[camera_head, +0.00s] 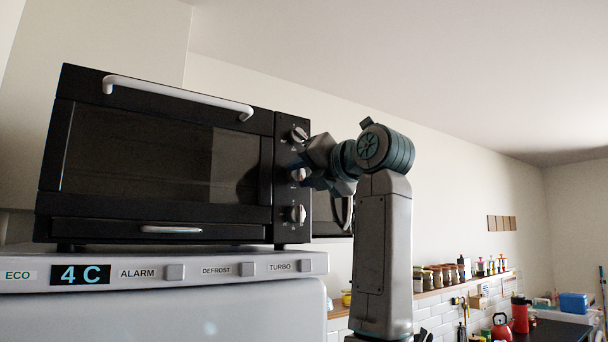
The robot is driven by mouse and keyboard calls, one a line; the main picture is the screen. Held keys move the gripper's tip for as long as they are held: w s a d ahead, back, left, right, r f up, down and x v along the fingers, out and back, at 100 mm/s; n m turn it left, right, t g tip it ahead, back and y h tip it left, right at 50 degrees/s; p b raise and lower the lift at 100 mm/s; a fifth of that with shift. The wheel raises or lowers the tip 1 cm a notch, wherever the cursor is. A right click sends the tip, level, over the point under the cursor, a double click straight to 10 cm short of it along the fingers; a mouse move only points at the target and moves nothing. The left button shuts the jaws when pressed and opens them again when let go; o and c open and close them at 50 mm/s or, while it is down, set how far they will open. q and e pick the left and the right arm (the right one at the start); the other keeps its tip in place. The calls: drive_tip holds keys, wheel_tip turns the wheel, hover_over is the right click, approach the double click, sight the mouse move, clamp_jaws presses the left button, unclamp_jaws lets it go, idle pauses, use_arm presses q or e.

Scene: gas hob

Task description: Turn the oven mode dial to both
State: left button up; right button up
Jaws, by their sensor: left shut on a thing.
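A black toaster oven (155,165) stands on top of a white fridge, with its door shut. Three silver dials run down its right panel: the top dial (299,134), the middle dial (298,174) and the bottom dial (298,213). Their markings are too small to read, so I cannot tell the mode set. My left gripper (306,175) is at the middle dial, shut on it, reaching in from the right. The gripper body hides the panel just right of that dial. My right gripper is not in view.
The oven door's white handle (180,96) juts out along its top. The fridge panel (200,283) below shows "4 C". A shelf with several jars (436,277) runs along the right wall. A red kettle (502,327) stands low at right.

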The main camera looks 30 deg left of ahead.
use_arm(q)
drive_tip(key=shift+f, duration=0.1)
drive_tip(key=o, duration=1)
drive_tip(key=shift+c, duration=0.2)
drive_tip(key=shift+d, duration=0.15)
drive_tip(key=b+v, duration=0.4)
drive_tip(key=v, duration=0.6)
drive_tip(key=shift+d, duration=0.2)
drive_tip(key=shift+s, duration=0.1)
